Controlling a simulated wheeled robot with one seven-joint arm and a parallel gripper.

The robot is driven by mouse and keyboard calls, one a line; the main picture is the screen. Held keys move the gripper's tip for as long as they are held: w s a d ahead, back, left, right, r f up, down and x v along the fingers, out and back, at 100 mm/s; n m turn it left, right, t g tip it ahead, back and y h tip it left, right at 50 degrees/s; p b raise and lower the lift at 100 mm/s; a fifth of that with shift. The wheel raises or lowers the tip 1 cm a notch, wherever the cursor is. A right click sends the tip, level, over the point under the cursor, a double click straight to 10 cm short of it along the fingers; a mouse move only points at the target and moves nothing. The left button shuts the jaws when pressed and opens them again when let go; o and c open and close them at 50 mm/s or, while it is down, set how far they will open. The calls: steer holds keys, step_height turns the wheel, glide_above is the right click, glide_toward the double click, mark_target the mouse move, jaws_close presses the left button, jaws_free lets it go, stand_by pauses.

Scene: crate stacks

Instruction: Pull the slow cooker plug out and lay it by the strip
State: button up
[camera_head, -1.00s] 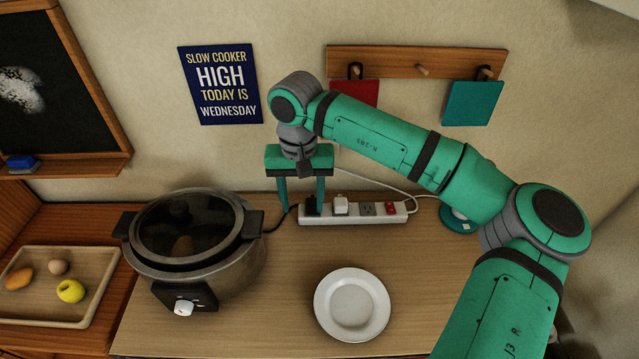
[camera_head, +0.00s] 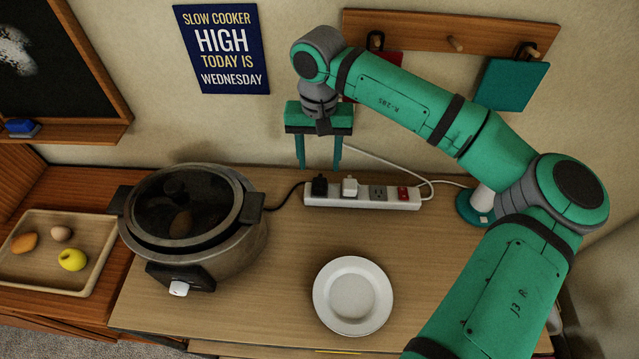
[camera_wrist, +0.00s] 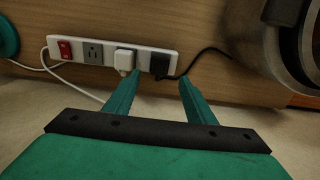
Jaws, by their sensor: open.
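The slow cooker (camera_head: 205,250) stands at the left of the worktop, lid on. Its black cord (camera_head: 283,200) runs to a black plug (camera_head: 319,186) seated in the left end of the white power strip (camera_head: 375,204). My gripper (camera_head: 319,167) is open and empty, its fingers pointing down just above the black plug. In the wrist view the black plug (camera_wrist: 159,66) shows beyond and between the fingertips (camera_wrist: 160,77), apart from them. The cooker's dial (camera_head: 179,288) is white.
A white plug (camera_head: 349,187) sits in the strip beside the black one, with a white cord. A red switch (camera_head: 403,193) is at the strip's right end. A white plate (camera_head: 353,296) lies in front; bare worktop lies between it and the strip. A teal-based object (camera_head: 476,205) stands right.

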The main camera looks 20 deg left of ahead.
mark_target(319, 182)
steer(key=f, duration=0.6)
steer(key=shift+s+d+f, duration=0.1)
steer(key=shift+s+d, duration=0.1)
steer(key=shift+w+a+f, duration=0.1)
steer(key=shift+f, duration=0.7)
stand_by(0.4)
jaws_close()
steer(key=shift+r, duration=1.6)
steer(key=shift+w+r, duration=0.1)
steer(key=shift+r, duration=0.9)
steer(key=shift+a+r, duration=0.1)
steer(key=shift+r, duration=0.35)
